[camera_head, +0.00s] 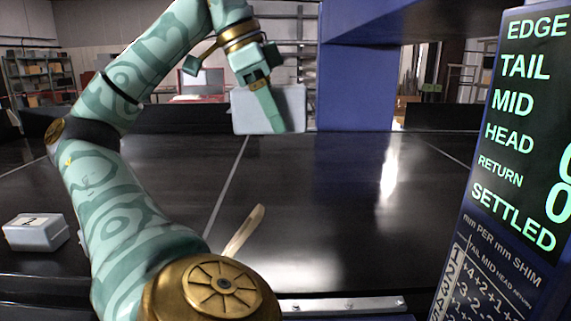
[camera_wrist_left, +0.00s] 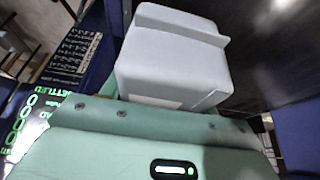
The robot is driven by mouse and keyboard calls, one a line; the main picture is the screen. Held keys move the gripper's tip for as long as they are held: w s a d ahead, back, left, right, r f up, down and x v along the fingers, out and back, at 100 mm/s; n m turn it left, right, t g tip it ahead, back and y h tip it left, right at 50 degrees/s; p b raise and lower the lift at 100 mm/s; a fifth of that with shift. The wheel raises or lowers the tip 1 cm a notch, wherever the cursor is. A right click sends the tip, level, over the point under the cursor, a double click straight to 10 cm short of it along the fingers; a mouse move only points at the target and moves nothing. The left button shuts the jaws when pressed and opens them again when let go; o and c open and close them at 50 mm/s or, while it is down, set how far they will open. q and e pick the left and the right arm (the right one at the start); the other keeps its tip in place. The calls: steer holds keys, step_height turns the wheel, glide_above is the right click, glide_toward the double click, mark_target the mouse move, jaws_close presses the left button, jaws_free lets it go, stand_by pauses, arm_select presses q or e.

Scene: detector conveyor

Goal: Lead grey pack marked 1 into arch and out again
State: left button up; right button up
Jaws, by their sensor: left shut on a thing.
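A pale grey pack (camera_head: 293,104) is held by my left gripper (camera_head: 270,112), which is shut on it, at the far side of the black belt. The same pack (camera_wrist_left: 172,65) fills the top middle of the left wrist view. No number on it can be read. Whether its underside touches the belt I cannot tell. The blue arch (camera_head: 356,88) stands just right of the pack, its post close to the pack's right side. My right gripper is not in view.
A second pale pack (camera_head: 36,233) with a dark mark on its top lies at the left. A dark panel (camera_head: 520,120) with green words stands at the right. The middle of the belt (camera_head: 310,200) is clear.

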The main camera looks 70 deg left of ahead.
arm_select(q)
steer(key=s+a+f+b+x, duration=0.1)
steer(key=b+x, duration=0.5)
steer(key=x, duration=0.1)
steer(key=w+d+p, duration=0.4)
steer(key=w+p, duration=0.3)
steer(key=w, duration=0.6)
steer(key=w+d+p, duration=0.4)
steer(key=w+p, duration=0.3)
steer(key=w, duration=0.6)
steer(key=w+d+p, duration=0.3)
steer(key=w+p, duration=0.4)
steer(key=w, duration=0.5)
steer(key=s+a+b, duration=0.3)
steer(key=s+b, duration=0.4)
steer(key=s, duration=0.5)
steer(key=s+a+b, duration=0.4)
steer(key=s+b, duration=0.3)
steer(key=s, duration=0.6)
steer(key=s+a+b, duration=0.4)
steer(key=s+b, duration=0.3)
steer(key=s, duration=0.6)
